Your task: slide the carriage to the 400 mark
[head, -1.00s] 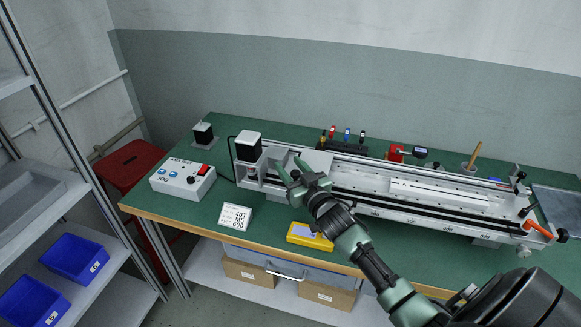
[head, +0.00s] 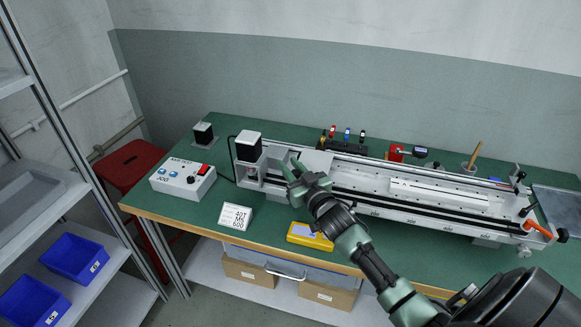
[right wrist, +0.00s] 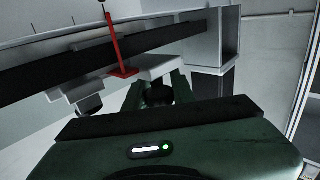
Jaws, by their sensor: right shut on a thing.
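The long gantry rail (head: 440,195) lies across the green bench, with a motor housing at its left end. The carriage (head: 318,158) is a pale plate near the left end of the rail, partly hidden by my gripper. My right gripper (head: 291,167) is at the carriage's front left side. In the right wrist view its green fingers (right wrist: 158,88) are shut on a dark knob (right wrist: 158,94) below the pale carriage part. A red pointer (right wrist: 119,50) stands beside it there. My left gripper is not in view.
A control box (head: 183,178) stands at the bench's left, with a small sign card (head: 235,216) and a yellow device (head: 310,236) along the front. An orange handle (head: 538,230) is at the rail's right end. Small tools (head: 347,135) stand behind the rail.

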